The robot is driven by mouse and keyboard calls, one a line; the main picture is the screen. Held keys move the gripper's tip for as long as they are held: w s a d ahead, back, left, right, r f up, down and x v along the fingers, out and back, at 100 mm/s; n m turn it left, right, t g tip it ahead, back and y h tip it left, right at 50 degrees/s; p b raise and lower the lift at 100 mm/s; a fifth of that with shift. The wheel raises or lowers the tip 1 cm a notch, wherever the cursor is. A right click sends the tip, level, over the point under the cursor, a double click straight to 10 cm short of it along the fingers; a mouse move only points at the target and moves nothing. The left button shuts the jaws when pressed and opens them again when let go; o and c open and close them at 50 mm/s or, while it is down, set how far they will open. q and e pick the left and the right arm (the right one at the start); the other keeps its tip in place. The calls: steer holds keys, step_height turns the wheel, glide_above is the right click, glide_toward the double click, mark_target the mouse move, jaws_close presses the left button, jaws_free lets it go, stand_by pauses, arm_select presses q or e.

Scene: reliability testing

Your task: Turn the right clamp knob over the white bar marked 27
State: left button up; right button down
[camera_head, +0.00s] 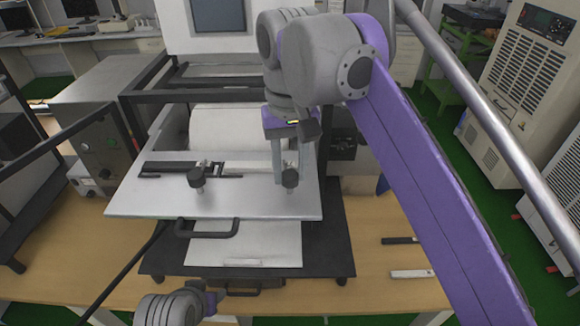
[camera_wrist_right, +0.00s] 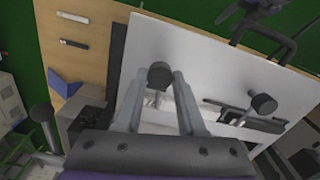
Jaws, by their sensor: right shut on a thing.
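The right clamp knob (camera_head: 289,178) is dark and round, at the right end of a white bar (camera_head: 246,167) on the light metal plate (camera_head: 140,205). My right gripper (camera_head: 290,180) comes down from above, shut on this knob with a finger on each side. In the right wrist view the knob (camera_wrist_right: 160,74) sits between the fingertips (camera_wrist_right: 163,76). The second clamp knob (camera_head: 196,177) stands to the left, free, and also shows in the wrist view (camera_wrist_right: 264,104). No number is readable on the bar. My left gripper (camera_head: 212,301) is partly seen at the bottom edge; its fingers are unclear.
A black handle (camera_head: 207,233) sticks out from the plate's front. A black bar (camera_head: 400,240) and a loose white bar (camera_head: 411,274) lie on the wooden table (camera_head: 380,292) at the right. Black frame rails (camera_head: 200,87) stand behind the plate. The table's front right is mostly clear.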

steer(key=shift+m, duration=1.2)
steer(key=c, duration=0.5)
jaws_free()
